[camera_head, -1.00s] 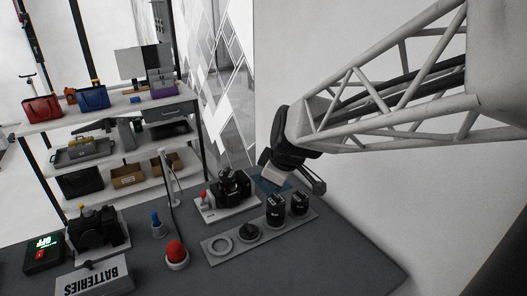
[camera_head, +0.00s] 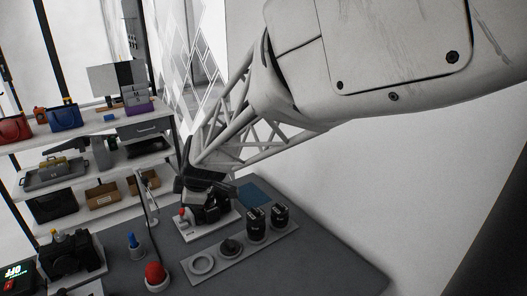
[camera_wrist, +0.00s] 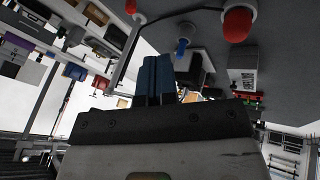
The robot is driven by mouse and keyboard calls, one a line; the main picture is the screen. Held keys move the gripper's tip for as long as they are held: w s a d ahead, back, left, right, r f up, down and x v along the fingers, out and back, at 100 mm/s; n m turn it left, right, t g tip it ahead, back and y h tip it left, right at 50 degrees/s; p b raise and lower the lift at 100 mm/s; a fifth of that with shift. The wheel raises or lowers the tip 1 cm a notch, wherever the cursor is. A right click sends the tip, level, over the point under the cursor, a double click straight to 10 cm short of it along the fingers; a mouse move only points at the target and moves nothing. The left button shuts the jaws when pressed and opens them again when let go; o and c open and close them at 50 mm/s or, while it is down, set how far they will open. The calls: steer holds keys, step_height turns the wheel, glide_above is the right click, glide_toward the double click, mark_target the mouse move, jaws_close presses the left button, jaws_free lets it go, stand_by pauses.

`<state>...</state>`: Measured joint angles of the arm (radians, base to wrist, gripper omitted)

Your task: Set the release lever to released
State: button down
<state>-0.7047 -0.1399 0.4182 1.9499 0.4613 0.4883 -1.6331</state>
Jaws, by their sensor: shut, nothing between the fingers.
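A black device on a white plate (camera_head: 216,228) stands at the back of the table. A small red-tipped lever (camera_head: 183,212) rises at its left; I cannot tell for sure that this is the release lever, or how it is set. A short blue-topped post (camera_head: 132,241) stands to the left, and it also shows in the wrist view (camera_wrist: 182,46). My gripper's blue fingers (camera_wrist: 158,62) are together and empty in the wrist view. In the head view my dark wrist is above and behind the black device; the fingertips are hidden, and contact cannot be told.
A red dome button (camera_head: 155,273) and a grey strip (camera_head: 270,250) with a ring, a knob and two black cylinders stand in front. Another black device (camera_head: 72,257) is at the left. A shelf (camera_head: 62,186) with bags and boxes stands behind. Bare table (camera_head: 320,270) lies at right.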

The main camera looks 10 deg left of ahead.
steer(key=shift+f, duration=0.15)
glide_toward(182, 216)
steer(key=s+a+f, duration=0.1)
steer(key=s+f, duration=0.2)
steer(key=f, duration=0.1)
steer(key=shift+w+a+f, duration=0.2)
steer(key=shift+w+a, duration=0.2)
steer(key=shift+w, duration=0.35)
steer(key=shift+w+a+f, duration=0.25)
steer(key=shift+w+a, duration=0.15)
steer(key=shift+w, duration=0.35)
